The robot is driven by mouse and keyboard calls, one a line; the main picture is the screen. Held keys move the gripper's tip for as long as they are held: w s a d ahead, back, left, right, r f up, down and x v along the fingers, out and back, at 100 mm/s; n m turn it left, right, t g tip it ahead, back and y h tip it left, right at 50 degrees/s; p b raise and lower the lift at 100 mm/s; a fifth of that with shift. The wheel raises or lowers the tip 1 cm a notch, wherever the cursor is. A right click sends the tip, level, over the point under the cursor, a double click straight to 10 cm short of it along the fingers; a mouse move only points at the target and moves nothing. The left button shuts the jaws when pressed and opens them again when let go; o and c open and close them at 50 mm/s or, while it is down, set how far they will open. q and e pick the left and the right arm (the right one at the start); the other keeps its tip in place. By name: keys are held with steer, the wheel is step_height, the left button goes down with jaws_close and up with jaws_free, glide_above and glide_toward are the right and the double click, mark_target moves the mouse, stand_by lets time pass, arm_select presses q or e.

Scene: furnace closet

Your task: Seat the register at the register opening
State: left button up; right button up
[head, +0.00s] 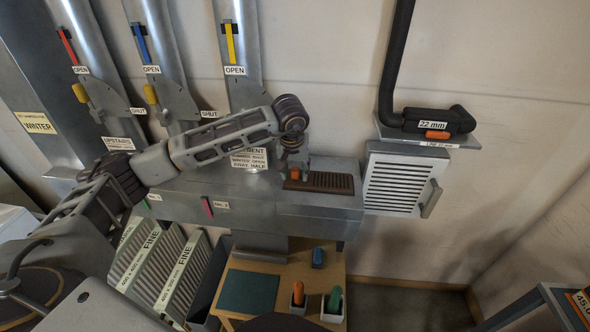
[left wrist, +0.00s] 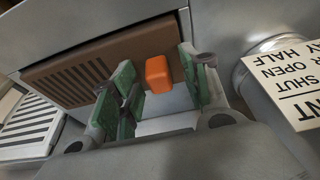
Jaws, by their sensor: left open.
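The register is a brown slotted plate (head: 330,182) with an orange knob (head: 295,174) near its left end. It lies flat on the top of the grey metal duct (head: 320,205). The register also shows in the left wrist view (left wrist: 75,78), and its orange knob (left wrist: 158,73) stands up from it. My left gripper (left wrist: 160,92) is open, with a green-padded finger on each side of the knob. The register opening is not visible; the plate may cover it. I cannot tell how deep the plate sits. My right gripper is not in view.
A white louvred grille (head: 395,185) is on the wall right of the duct. Below, a wooden table (head: 268,262) holds a green mat (head: 248,291), a blue object (head: 318,257) and white cups (head: 332,310) with handled items. Filters marked FINE (head: 150,262) lean at lower left.

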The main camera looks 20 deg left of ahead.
arm_select(q)
steer(key=shift+p+v, duration=0.45)
steer(key=shift+v, duration=0.6)
steer(key=shift+p+v, duration=0.4)
steer(key=shift+v, duration=0.4)
steer(key=shift+p+v, duration=0.4)
steer(key=shift+v, duration=0.6)
steer(key=shift+p+v, duration=0.55)
steer(key=shift+v, duration=0.65)
